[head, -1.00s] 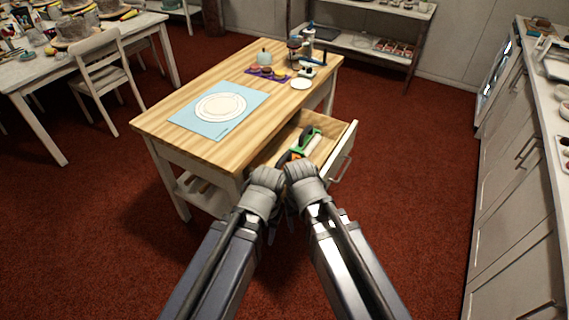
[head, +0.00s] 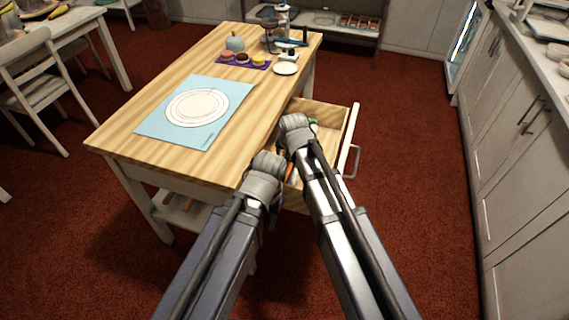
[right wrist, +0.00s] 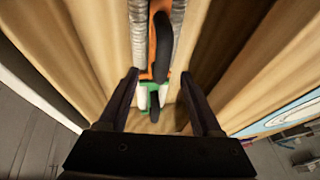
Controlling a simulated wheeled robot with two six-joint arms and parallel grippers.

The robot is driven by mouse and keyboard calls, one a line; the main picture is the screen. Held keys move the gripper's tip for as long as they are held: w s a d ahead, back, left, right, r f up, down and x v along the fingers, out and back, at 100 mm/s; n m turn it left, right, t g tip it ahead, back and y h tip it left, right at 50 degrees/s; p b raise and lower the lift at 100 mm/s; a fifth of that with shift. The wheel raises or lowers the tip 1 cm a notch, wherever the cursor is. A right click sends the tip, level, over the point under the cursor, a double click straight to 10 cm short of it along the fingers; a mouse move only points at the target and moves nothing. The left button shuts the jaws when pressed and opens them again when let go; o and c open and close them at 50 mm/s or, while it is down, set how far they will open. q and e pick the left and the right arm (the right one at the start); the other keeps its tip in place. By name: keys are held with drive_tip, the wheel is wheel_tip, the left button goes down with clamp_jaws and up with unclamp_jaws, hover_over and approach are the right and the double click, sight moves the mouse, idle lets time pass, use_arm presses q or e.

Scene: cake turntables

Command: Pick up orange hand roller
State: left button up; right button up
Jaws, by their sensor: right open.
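The open drawer (head: 352,128) holds hand tools. An orange piece (head: 290,171), seemingly part of the orange hand roller, shows between my arms in the head view; a green piece (head: 314,122) shows farther back. In the right wrist view, an orange part (right wrist: 153,42) with a black handle lies between grey ribbed shapes, with a green and white tool (right wrist: 150,92) nearer. My right gripper (right wrist: 159,75) is open above the tools, its fingers either side of them. It hangs over the drawer (head: 294,127). My left gripper (head: 267,170) is beside the table's front corner; its fingers are hidden.
The wooden table (head: 130,130) bears a blue mat (head: 150,125) with a white disc, a purple mat (head: 228,62) with small cakes and a white plate (head: 286,69). The drawer handle (head: 354,160) sticks out right. Cabinets (head: 520,150) line the right; the red floor between is clear.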

sight(290, 165)
drive_tip(key=b+x, duration=0.7)
drive_tip(key=x, duration=0.1)
drive_tip(key=shift+w+a, duration=0.1)
drive_tip(key=shift+w, duration=0.05)
drive_tip(key=shift+r, duration=0.15)
idle(0.3)
clamp_jaws()
idle(0.4)
idle(0.9)
